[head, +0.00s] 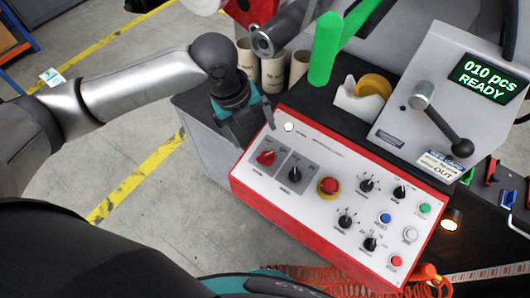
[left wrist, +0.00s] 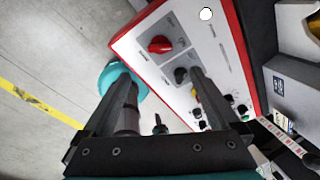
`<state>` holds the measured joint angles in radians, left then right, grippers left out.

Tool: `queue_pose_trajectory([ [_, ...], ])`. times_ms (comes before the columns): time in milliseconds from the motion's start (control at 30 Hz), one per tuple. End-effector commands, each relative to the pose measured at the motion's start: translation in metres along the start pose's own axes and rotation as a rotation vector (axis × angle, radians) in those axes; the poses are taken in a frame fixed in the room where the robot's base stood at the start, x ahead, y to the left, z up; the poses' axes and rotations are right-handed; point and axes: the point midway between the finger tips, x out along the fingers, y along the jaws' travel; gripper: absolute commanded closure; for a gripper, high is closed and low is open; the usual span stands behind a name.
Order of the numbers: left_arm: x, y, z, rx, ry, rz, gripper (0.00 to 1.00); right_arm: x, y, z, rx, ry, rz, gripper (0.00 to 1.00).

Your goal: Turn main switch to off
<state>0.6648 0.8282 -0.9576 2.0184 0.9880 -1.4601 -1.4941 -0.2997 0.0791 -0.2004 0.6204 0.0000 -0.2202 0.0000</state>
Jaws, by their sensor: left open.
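The control panel (head: 330,215) is a white sloped face in a red frame. A red rotary knob (head: 266,157), apparently the main switch, sits on a grey plate at its upper left; its labels are too small to read. The knob also shows in the left wrist view (left wrist: 160,44), beyond the fingertips. A black rotary knob (head: 295,174) is beside it on another grey plate. My left gripper (head: 248,132) is open and empty, above the panel's upper left corner, apart from the red knob. My right gripper is not in view.
A red emergency button (head: 328,186), several black selectors and coloured push buttons fill the rest of the panel. A green handle (head: 325,48), a tape dispenser (head: 362,98) and cardboard cores (head: 273,70) stand behind. A display box (head: 455,90) reads "010 pcs READY".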

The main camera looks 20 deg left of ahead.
Motion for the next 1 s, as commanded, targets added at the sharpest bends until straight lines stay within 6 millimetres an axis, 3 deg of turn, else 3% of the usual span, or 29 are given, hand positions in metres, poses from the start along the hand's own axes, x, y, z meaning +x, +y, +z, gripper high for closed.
queue_pose_trajectory([
  [200, 0.052, 0.001, -0.001, -0.003, 0.003, 0.002, 0.05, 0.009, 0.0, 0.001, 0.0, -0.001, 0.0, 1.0],
  [500, 0.107, 0.0, -0.001, -0.002, 0.001, 0.001, 0.05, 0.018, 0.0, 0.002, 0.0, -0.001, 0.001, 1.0],
  [700, 0.122, 0.0, 0.0, -0.001, -0.002, 0.0, 0.05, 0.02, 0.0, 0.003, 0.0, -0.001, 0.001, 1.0],
  [1000, 0.124, 0.0, 0.0, -0.001, -0.002, -0.001, 0.05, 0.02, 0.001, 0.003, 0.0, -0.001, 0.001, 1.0],
])
